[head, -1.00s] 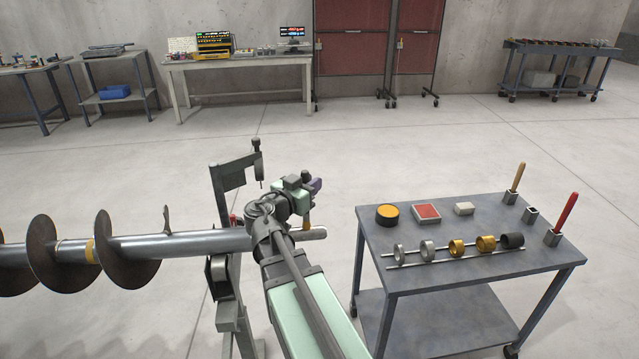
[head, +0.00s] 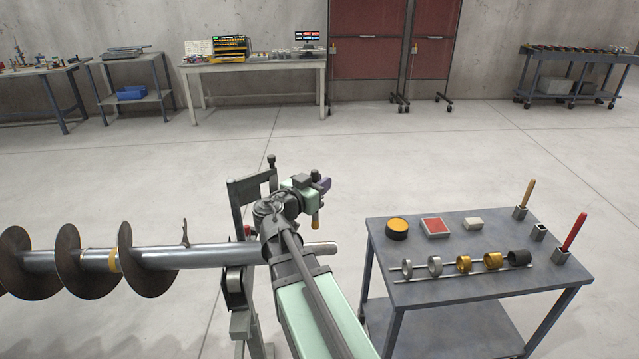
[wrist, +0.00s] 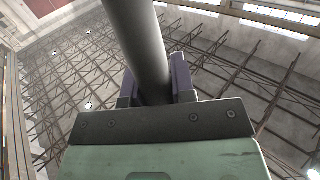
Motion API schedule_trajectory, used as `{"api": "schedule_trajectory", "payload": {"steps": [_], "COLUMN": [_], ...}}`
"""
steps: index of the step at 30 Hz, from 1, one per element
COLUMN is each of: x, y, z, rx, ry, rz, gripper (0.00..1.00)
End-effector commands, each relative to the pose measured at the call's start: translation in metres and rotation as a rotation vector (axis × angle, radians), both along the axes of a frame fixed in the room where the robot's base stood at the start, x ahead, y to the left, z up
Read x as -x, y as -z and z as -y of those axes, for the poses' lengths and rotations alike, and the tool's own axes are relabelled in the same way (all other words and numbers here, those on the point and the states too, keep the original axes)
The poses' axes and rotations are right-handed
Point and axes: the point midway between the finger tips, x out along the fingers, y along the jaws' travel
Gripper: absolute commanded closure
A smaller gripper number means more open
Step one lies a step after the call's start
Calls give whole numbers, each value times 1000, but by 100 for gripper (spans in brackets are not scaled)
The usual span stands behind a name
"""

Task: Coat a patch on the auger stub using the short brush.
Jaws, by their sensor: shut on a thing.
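The auger stub (head: 210,256) is the bare grey shaft right of the last flight, lying level. My arm hides part of it; its rounded end (head: 322,247) shows to the right. My gripper (head: 322,185) has purple jaws and sits above and behind the shaft end. A small orange piece (head: 316,222), apparently part of the short brush, hangs below it, just above the stub's end in the picture. In the wrist view, my gripper's jaws (wrist: 160,85) flank a dark grey cylinder (wrist: 140,40); which thing it is, I cannot tell.
A dark stand (head: 238,290) is by the shaft.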

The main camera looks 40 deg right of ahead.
Motion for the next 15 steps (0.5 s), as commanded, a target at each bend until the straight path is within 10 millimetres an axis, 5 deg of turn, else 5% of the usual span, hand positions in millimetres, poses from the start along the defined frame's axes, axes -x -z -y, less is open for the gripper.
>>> {"api": "schedule_trajectory", "payload": {"steps": [6,15], "x": [0,0], "y": [0,-32], "z": [0,0], "rx": [0,0], "ry": [0,0], "rz": [0,0], "gripper": [100,100]}}
